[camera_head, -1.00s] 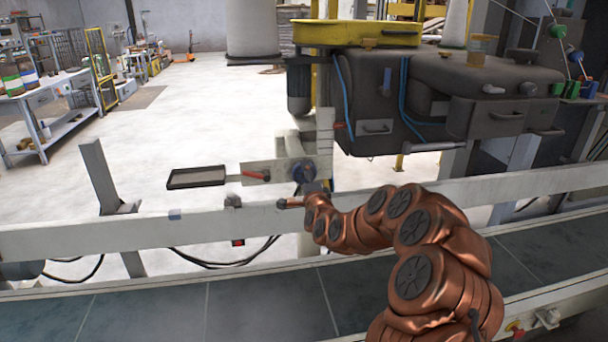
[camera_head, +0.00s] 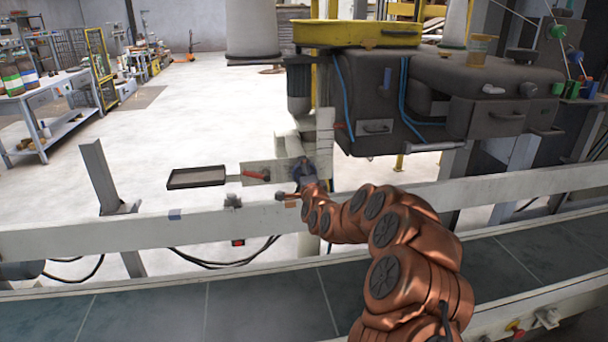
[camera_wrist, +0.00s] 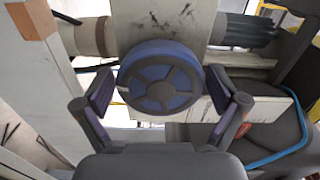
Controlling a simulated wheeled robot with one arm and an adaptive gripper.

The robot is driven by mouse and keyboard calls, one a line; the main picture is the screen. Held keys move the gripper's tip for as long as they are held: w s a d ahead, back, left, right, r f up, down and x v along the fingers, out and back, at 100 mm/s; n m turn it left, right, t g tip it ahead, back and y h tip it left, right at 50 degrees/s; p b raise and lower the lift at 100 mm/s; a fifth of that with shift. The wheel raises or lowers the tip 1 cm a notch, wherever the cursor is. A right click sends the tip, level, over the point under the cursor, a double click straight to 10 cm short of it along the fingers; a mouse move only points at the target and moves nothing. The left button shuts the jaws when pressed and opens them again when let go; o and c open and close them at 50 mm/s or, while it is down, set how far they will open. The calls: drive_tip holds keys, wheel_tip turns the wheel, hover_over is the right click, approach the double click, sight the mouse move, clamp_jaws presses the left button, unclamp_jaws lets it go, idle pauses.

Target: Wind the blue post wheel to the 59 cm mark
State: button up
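The blue post wheel (camera_wrist: 161,78) faces me in the wrist view, with a blue rim and a grey spoked face. In the head view the wheel (camera_head: 304,167) sits at the foot of the pale post (camera_head: 326,135), partly covered by my gripper (camera_head: 309,187). In the wrist view my gripper (camera_wrist: 161,90) is open, with one finger on each side of the wheel. The wheel lies between the fingertips; small gaps seem to show, but contact cannot be told for certain. No scale marks or pointer can be read.
A pale rail (camera_head: 120,235) and the dark conveyor belt (camera_head: 250,305) run between me and the post. A small tray (camera_head: 196,177) on a bracket is left of the wheel. The dark machine housing (camera_head: 460,95) with blue hoses is up and right.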

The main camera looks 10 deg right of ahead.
drive_tip(key=c, duration=0.8)
drive_tip(key=shift+n, duration=0.3)
